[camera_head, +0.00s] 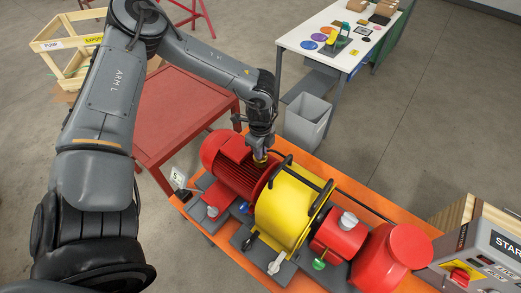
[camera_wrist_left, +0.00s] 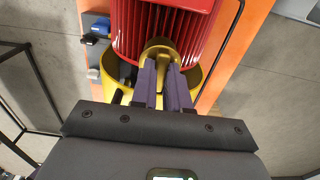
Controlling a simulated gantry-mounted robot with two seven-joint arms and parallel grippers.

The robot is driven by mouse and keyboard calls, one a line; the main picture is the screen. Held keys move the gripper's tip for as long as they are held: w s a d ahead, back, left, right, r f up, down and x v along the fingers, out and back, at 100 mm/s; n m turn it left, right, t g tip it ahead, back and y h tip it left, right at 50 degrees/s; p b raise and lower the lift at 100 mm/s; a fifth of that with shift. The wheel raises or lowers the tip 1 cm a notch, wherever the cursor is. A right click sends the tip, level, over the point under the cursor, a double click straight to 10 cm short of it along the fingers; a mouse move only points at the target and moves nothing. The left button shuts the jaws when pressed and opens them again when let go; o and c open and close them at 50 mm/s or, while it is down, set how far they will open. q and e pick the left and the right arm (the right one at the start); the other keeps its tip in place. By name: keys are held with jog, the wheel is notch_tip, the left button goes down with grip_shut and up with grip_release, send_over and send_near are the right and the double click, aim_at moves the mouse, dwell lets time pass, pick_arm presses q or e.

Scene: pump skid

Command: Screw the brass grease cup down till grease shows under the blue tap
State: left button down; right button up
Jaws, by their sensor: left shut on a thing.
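The brass grease cup (camera_wrist_left: 158,47) shows between my left gripper's fingertips in the left wrist view, in front of the red finned motor. My left gripper (camera_wrist_left: 163,66) is shut on it, with purple-grey fingers. In the head view my left gripper (camera_head: 261,160) reaches down between the red motor and the yellow guard, and the cup is mostly hidden there. The blue tap (camera_wrist_left: 98,30) is at the upper left of the left wrist view; a small blue part (camera_head: 244,208) shows beside the motor in the head view. I cannot make out grease under it. My right gripper is not in view.
The red motor (camera_head: 235,168) and yellow guard (camera_head: 282,208) stand close around the gripper on the orange skid (camera_head: 352,193). Red pump parts (camera_head: 391,255) stand to the right. A start panel (camera_head: 485,255) is at lower right, a grey bin (camera_head: 307,118) behind.

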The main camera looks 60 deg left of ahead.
pick_arm(q)
jog(key=shift+f+m+b, duration=0.2)
jog(key=shift+m+b, duration=0.3)
jog(key=shift+b, duration=0.4)
jog(key=m+b, duration=0.5)
jog(key=b, duration=0.1)
jog(key=shift+m+b, duration=0.4)
jog(key=m+b, duration=0.3)
jog(key=m, duration=0.1)
jog(key=shift+r, duration=0.1)
jog(key=shift+r+m+b, duration=0.1)
jog(key=shift+m+b, duration=0.65)
jog(key=shift+m, duration=1.75)
jog(key=c, duration=1.1)
grip_release()
